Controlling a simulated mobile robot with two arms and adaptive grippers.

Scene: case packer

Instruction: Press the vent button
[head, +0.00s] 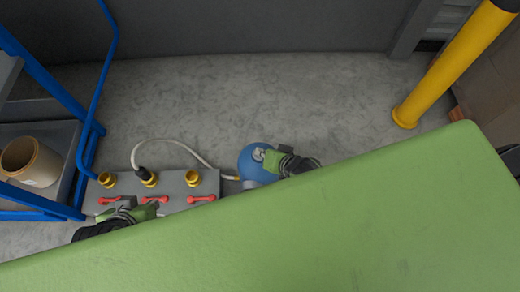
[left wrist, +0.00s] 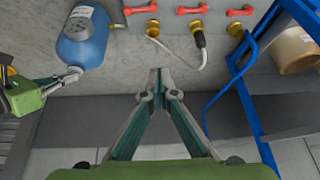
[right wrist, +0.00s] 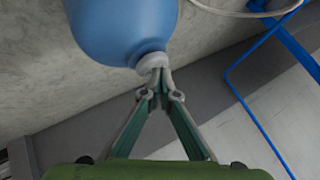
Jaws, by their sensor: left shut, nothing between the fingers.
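A blue tank (head: 250,171) stands at the right end of the grey panel, with a small pale cap (head: 259,154) on its top. It also shows in the left wrist view (left wrist: 85,40) and, close up, in the right wrist view (right wrist: 120,25). My right gripper (head: 263,157) is at the cap; its fingertips look closed together and appear to touch the cap (right wrist: 152,62), though exact contact is unclear. No separate vent button can be made out. My left gripper (head: 160,199) is shut and empty above the panel's front side; its closed tips show in the left wrist view (left wrist: 160,75).
The grey panel (head: 207,182) carries several yellow fittings and red handles (head: 201,198). A white hose (head: 182,143) loops from a fitting. A blue-framed shelf (head: 75,85) with a tan container (head: 45,165) is at left, a yellow post (head: 450,65) at right. Open floor lies behind.

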